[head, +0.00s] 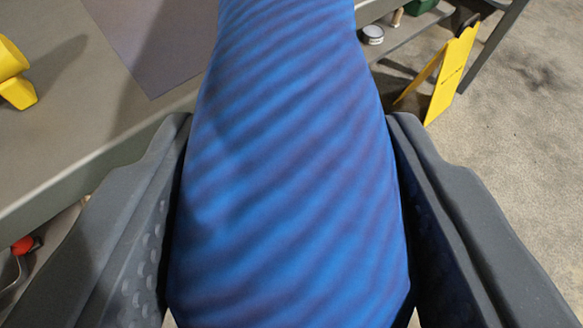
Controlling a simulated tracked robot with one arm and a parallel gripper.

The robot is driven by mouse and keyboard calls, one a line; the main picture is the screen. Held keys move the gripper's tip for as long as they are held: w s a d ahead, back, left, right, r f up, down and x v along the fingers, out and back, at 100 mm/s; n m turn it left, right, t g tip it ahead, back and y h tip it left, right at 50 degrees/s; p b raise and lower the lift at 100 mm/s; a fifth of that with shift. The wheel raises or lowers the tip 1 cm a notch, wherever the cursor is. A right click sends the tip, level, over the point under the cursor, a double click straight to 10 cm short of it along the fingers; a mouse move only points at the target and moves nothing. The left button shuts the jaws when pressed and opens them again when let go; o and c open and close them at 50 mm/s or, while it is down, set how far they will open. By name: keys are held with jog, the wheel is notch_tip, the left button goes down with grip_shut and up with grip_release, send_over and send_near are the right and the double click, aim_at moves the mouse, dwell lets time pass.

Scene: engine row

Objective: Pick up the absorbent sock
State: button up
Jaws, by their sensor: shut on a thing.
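The absorbent sock (290,170) is a thick blue roll with darker diagonal bands. It fills the middle of the head view and runs from the bottom up past the top edge, so its far end is out of view. My gripper (290,135) is shut on it, with one dark grey finger along its left side and one along its right. The inner pads are mostly hidden by the sock. The sock is above the edge of a grey bench; I cannot tell whether any part of it rests on something.
The grey bench (60,140) lies to the left, with a yellow object (14,75) and a dark flat sheet (165,40) on it. A yellow folding sign (450,75) stands at right on the concrete floor (530,150). A small round tin (373,34) sits on a low shelf. A red item (24,245) shows lower left.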

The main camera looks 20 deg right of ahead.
jog(key=shift+f+b, duration=0.3)
jog(key=shift+b, duration=0.7)
jog(key=s+b, duration=0.1)
jog(key=b, duration=0.2)
jog(key=shift+d, duration=0.15)
jog(key=s+b, duration=0.1)
jog(key=b, duration=0.2)
jog(key=shift+d+r, duration=0.1)
jog(key=shift+r, duration=0.1)
jog(key=shift+s, duration=0.1)
jog(key=shift+s, duration=0.1)
